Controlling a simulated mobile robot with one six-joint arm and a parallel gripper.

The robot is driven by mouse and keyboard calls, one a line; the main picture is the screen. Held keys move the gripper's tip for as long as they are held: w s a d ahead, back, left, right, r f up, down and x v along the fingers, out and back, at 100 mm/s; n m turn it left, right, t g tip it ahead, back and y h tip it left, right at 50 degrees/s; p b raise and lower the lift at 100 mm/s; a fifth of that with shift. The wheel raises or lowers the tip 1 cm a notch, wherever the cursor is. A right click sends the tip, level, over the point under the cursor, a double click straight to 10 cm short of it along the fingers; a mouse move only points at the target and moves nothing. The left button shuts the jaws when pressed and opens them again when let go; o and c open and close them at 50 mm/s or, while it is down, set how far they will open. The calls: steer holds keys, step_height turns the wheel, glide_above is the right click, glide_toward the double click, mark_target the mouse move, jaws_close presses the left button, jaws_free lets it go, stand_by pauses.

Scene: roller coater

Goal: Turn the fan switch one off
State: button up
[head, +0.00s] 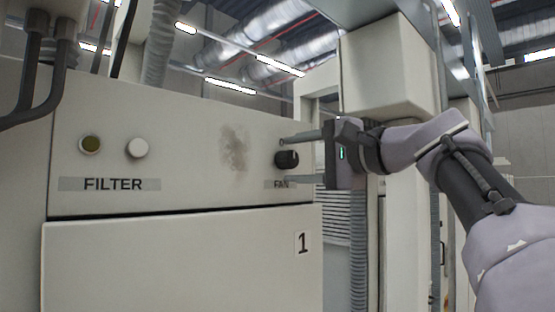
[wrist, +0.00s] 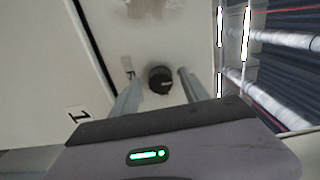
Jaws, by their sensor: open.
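The fan switch (head: 287,159) is a black round knob on the beige cabinet front, above a label reading FAN (head: 276,184), partly hidden by my gripper. A panel with the number 1 (head: 303,243) is below it. My gripper (head: 284,160) is open, one finger above the knob and one below it in the head view. In the wrist view the knob (wrist: 160,80) sits between the two finger tips (wrist: 158,78), with a gap visible on both sides. I cannot tell the knob's pointer direction.
A dark smudge (head: 234,148) marks the panel. A beige column (head: 385,75) and a grey corrugated hose (head: 358,245) stand at the right.

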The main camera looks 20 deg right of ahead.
steer(key=b+v, duration=0.3)
steer(key=v, duration=1.4)
steer(key=shift+s, duration=0.25)
